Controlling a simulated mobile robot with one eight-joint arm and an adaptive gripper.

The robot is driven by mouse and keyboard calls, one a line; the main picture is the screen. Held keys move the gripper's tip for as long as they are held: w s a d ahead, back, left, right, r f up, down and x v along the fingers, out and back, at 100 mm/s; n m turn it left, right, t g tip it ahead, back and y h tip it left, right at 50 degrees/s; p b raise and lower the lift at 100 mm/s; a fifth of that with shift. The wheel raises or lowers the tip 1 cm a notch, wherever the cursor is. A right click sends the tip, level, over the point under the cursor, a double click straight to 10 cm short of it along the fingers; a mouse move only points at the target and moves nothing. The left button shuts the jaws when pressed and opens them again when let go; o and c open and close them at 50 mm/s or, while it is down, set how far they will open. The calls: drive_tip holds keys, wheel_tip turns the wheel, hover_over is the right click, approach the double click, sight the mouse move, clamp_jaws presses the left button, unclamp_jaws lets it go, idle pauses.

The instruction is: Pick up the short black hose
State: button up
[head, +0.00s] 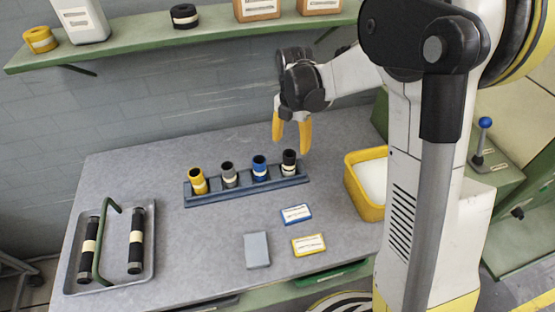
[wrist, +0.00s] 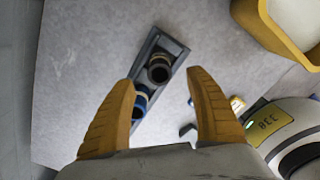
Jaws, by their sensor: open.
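A short black hose (head: 289,168) with a pale label band stands upright at the right end of the blue-grey rack (head: 222,195). In the wrist view the black hose (wrist: 159,69) shows as a dark open ring between my fingertips. My gripper (head: 291,143) has yellow fingers, is open and empty, and points down above the black hose. In the wrist view my gripper (wrist: 161,78) has its fingers spread wide on either side of the hose's end, apart from it. A blue hose (head: 260,168) stands just left of it.
A grey hose (head: 229,176) and a yellow hose (head: 198,182) fill the rack's left side. A yellow bin (head: 361,195) stands to the right. A tray (head: 149,272) with two longer black hoses lies left. Small boxes (head: 297,214) lie in front. A shelf (head: 130,40) runs behind.

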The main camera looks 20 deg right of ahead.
sight(291, 151)
wheel_tip(291, 151, down, 4)
drive_tip(key=shift+f+b, duration=0.1)
drive_tip(key=shift+b, duration=0.4)
drive_tip(key=f+b, duration=0.2)
drive_tip(key=f, duration=0.3)
drive_tip(key=shift+a+f, duration=0.2)
drive_tip(key=shift+s+r, duration=0.1)
drive_tip(key=c, duration=1.3)
clamp_jaws()
drive_tip(key=shift+r, duration=0.1)
